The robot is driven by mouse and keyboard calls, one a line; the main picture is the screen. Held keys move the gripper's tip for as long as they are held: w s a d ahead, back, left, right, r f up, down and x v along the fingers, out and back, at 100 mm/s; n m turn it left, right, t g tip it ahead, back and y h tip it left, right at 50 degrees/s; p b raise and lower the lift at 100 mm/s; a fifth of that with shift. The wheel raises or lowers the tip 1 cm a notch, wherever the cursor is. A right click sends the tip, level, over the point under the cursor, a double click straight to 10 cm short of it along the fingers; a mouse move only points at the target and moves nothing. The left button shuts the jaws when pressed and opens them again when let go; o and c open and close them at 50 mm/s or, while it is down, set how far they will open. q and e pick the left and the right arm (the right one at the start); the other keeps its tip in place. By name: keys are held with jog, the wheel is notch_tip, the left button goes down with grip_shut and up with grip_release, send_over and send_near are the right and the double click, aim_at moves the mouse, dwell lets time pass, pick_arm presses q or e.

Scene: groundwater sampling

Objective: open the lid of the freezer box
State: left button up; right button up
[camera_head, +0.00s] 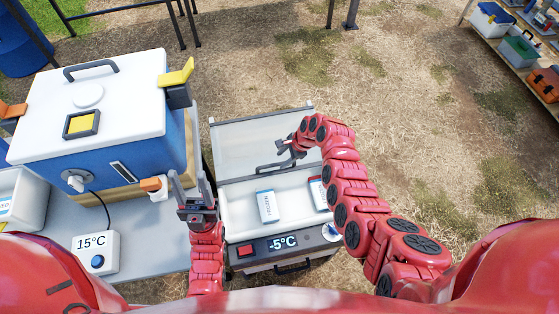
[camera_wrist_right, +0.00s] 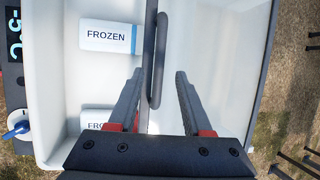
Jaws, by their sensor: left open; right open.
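The freezer box (camera_head: 228,212) has a white inside and a -5°C display on its front. Its pale lid panel (camera_head: 240,150) covers only the far part; the near part is uncovered and shows white packs marked FROZEN (camera_head: 267,206). A dark handle (camera_head: 275,168) runs along the panel's near edge; in the right wrist view the handle (camera_wrist_right: 160,60) shows between the fingers. My right gripper (camera_wrist_right: 155,75) is open around the handle's line; I cannot tell whether it touches. My left gripper (camera_head: 190,178) is open and empty, left of the freezer box.
A blue and white cooler (camera_head: 95,140) stands on the table at the left, with an orange-handled tap (camera_head: 152,185) close to my left gripper. A 15°C display unit (camera_head: 95,252) sits in front of it. Shelves with boxes (camera_head: 520,50) stand at the far right. Grass beyond is open.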

aim_at(278, 164)
jog(key=shift+b+x, duration=0.4)
jog(key=shift+x, duration=1.25)
grip_shut()
dwell(0.4)
